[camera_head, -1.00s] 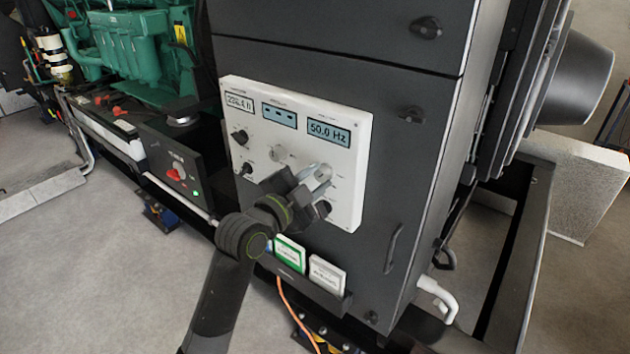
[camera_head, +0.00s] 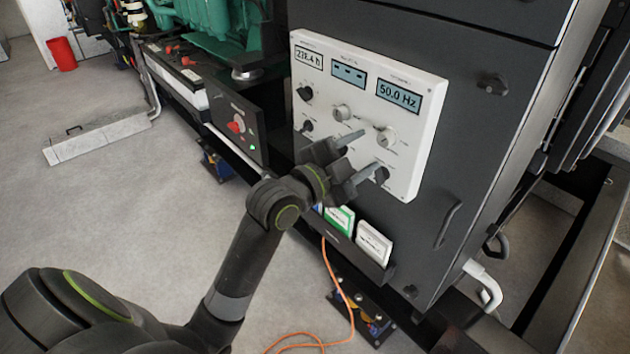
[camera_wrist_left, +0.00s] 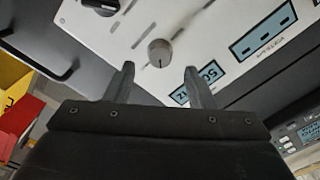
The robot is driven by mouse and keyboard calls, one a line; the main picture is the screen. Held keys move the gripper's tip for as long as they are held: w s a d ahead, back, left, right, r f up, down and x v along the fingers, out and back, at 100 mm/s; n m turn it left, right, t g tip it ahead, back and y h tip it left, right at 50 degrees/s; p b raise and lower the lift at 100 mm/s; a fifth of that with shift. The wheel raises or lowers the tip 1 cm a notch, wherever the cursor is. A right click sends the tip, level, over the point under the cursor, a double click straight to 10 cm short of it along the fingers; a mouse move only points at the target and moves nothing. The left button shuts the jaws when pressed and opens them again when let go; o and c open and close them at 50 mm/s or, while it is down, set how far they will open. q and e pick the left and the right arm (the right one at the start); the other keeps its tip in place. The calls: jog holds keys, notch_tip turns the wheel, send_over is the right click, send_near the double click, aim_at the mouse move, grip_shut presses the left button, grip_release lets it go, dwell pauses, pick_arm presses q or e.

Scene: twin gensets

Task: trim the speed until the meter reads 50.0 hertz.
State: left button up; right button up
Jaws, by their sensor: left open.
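The frequency meter (camera_head: 398,97) on the white panel (camera_head: 425,140) reads 50.0 Hz. Its display also shows tilted and partly hidden in the left wrist view (camera_wrist_left: 207,74). A light grey knob (camera_head: 385,137) sits below that meter; I take it for the speed trimmer, but its label is too small to read. It also shows in the left wrist view (camera_wrist_left: 159,52). My left gripper (camera_head: 369,151) is open and empty, in front of the panel below the knob. In the left wrist view the knob lies beyond the fingertips (camera_wrist_left: 159,68), apart from them. My right gripper is not in view.
Another light knob (camera_head: 342,112) and black knobs (camera_head: 305,93) share the panel. A dark box with a red switch (camera_head: 237,126) stands left. A document holder (camera_head: 345,238) is below, with an orange cable (camera_head: 328,275).

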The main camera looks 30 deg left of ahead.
pick_arm(q)
jog(key=p+v, duration=0.3)
jog(key=v, duration=0.9)
jog(key=shift+s, duration=0.2)
jog(key=shift+a, duration=0.1)
